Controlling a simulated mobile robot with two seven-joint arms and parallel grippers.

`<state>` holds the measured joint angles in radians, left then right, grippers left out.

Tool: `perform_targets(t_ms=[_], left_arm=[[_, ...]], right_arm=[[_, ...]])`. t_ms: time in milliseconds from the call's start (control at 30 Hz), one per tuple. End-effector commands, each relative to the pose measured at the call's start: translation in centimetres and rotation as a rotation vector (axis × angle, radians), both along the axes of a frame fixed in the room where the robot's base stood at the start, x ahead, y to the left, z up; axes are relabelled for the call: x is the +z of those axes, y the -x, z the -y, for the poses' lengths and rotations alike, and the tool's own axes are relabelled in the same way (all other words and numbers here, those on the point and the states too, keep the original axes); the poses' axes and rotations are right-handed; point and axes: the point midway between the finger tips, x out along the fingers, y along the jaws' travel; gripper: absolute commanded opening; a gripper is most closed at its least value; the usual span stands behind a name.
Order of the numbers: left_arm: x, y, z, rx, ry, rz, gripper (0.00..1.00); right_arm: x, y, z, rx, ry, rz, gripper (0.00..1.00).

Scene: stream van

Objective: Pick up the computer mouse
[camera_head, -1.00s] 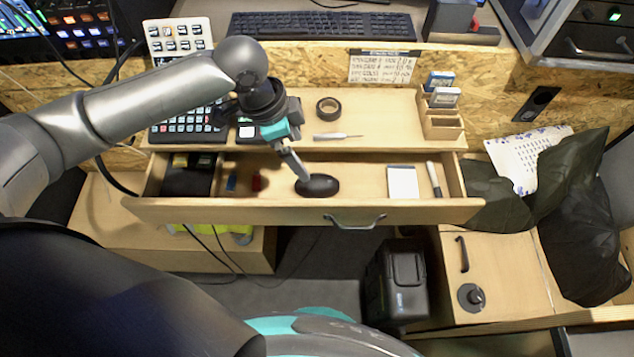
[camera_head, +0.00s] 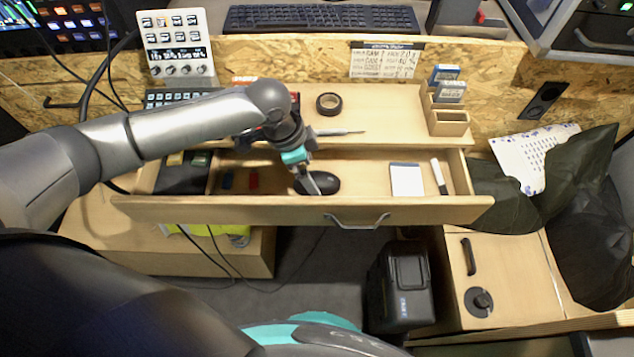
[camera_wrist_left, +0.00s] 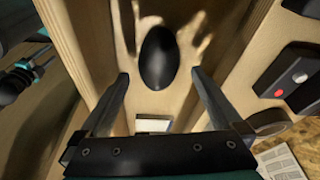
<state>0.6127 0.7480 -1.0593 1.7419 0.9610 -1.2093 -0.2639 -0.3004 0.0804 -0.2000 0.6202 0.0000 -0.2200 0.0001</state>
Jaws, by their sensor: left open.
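The black computer mouse (camera_head: 325,183) lies in the open drawer (camera_head: 255,212), near its middle. In the left wrist view the mouse (camera_wrist_left: 158,58) is a dark oval on the pale drawer floor, just beyond the fingertips. My left gripper (camera_head: 310,183) reaches down into the drawer and covers part of the mouse in the head view. My right gripper is not in view.
A notepad (camera_head: 406,180) and a white pen-like item (camera_head: 438,177) lie to the right in the drawer. A tape roll (camera_head: 329,104) and a screwdriver (camera_head: 340,132) lie on the shelf above. The drawer front has a metal handle (camera_head: 357,221).

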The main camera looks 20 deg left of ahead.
Motion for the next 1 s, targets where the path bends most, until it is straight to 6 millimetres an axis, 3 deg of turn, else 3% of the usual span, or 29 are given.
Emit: perform_targets(t_ms=[200, 467, 1000], left_arm=[[-3.5, -0.2, 1.0, 0.001, 0.000, -0.002, 1.00], [-3.7, -0.3, 1.0, 0.000, -0.001, 0.000, 1.00], [-3.7, -0.3, 1.0, 0.000, -0.001, 0.000, 0.40]], right_arm=[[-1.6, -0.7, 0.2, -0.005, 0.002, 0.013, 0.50], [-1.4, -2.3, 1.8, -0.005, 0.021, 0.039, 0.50], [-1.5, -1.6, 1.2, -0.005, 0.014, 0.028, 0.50]])
